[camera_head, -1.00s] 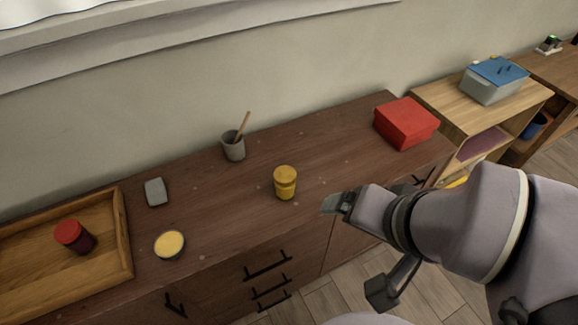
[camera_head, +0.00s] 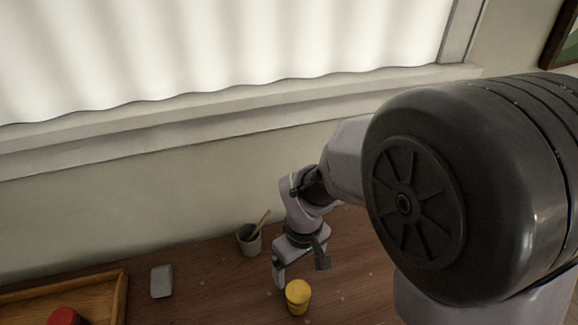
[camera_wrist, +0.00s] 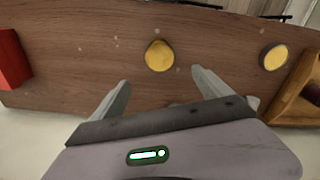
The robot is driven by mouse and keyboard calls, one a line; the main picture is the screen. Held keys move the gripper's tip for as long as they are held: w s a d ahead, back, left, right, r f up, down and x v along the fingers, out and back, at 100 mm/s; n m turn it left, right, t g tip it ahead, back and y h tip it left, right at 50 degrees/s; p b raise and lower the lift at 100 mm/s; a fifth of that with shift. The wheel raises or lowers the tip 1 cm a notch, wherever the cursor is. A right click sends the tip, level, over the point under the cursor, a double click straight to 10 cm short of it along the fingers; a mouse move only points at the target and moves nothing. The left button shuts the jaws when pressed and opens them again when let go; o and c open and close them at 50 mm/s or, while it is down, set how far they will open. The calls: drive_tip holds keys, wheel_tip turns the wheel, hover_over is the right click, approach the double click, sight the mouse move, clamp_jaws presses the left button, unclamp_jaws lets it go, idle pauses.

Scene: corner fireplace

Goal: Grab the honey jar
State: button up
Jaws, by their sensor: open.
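The honey jar, a yellow jar with a yellow lid (camera_head: 298,296), stands upright on the brown wooden cabinet top near the bottom of the head view. In the wrist view the jar (camera_wrist: 159,56) lies ahead of the fingertips, roughly between their lines. My gripper (camera_head: 301,272) is above the cabinet top, just behind and left of the jar in the head view. Its two fingers are spread in the wrist view (camera_wrist: 160,84), with nothing between them. The jar appears apart from the fingers.
A grey cup with a wooden stick (camera_head: 249,240) stands behind left of my gripper. A small grey box (camera_head: 161,281) and a wooden tray (camera_head: 120,290) with a red-lidded jar (camera_head: 66,316) are farther left.

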sight(296, 290)
drive_tip(key=shift+n, duration=0.4)
drive_tip(key=f+b, duration=0.1)
drive_tip(key=f, duration=0.3)
drive_tip(key=f+b, duration=0.2)
drive_tip(key=f, duration=0.3)
drive_tip(key=f+b, duration=0.1)
drive_tip(key=f, duration=0.3)
drive_tip(key=shift+a+f+b, duration=0.25)
drive_tip(key=shift+f+b, duration=0.15)
drive_tip(key=f+b, duration=0.1)
drive_tip(key=f, duration=0.1)
drive_tip(key=f+b, duration=0.1)
drive_tip(key=f, duration=0.2)
drive_tip(key=shift+d+f+b, duration=0.25)
drive_tip(key=shift+f+b, duration=0.05)
drive_tip(key=shift+b, duration=0.1)
drive_tip(key=shift+r, duration=0.15)
drive_tip(key=c, duration=1.9)
